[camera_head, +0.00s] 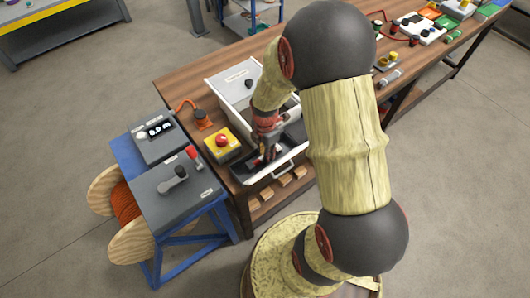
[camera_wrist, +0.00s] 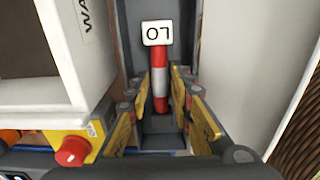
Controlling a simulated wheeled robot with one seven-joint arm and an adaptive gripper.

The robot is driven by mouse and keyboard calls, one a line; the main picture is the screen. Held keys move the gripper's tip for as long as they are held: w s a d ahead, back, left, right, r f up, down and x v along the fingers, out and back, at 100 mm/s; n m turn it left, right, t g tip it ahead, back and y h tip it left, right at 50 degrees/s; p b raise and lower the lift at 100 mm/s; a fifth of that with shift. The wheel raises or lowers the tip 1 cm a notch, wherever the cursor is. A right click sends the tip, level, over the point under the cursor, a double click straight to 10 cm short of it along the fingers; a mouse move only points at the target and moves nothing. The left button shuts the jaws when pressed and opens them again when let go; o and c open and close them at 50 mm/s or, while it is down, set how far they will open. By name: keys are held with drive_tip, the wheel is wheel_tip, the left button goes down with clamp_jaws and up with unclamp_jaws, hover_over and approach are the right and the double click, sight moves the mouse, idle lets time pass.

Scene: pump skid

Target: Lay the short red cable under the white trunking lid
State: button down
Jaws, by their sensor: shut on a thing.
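My gripper (camera_head: 265,155) reaches down into an open white drawer (camera_head: 285,172) with a dark inside, at the near edge of the wooden bench. In the wrist view, its fingers (camera_wrist: 170,110) stand on either side of a red-and-white banded rod-like piece (camera_wrist: 160,75) with a white tag at its far end. The jaws are shut on this piece; whether it is the short red cable I cannot tell. A thin red cable (camera_head: 376,14) lies at the back of the bench. I cannot make out a white trunking lid.
A white bin (camera_head: 236,82) stands behind the drawer. A yellow box with a red button (camera_head: 222,141) sits left of it, beside an orange-corded device (camera_head: 202,120). Grey control boxes (camera_head: 176,184) stand on a blue frame at left. Several small parts crowd the bench's far end.

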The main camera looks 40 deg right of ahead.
drive_tip(key=shift+f, duration=0.3)
drive_tip(key=c, duration=1.5)
unclamp_jaws()
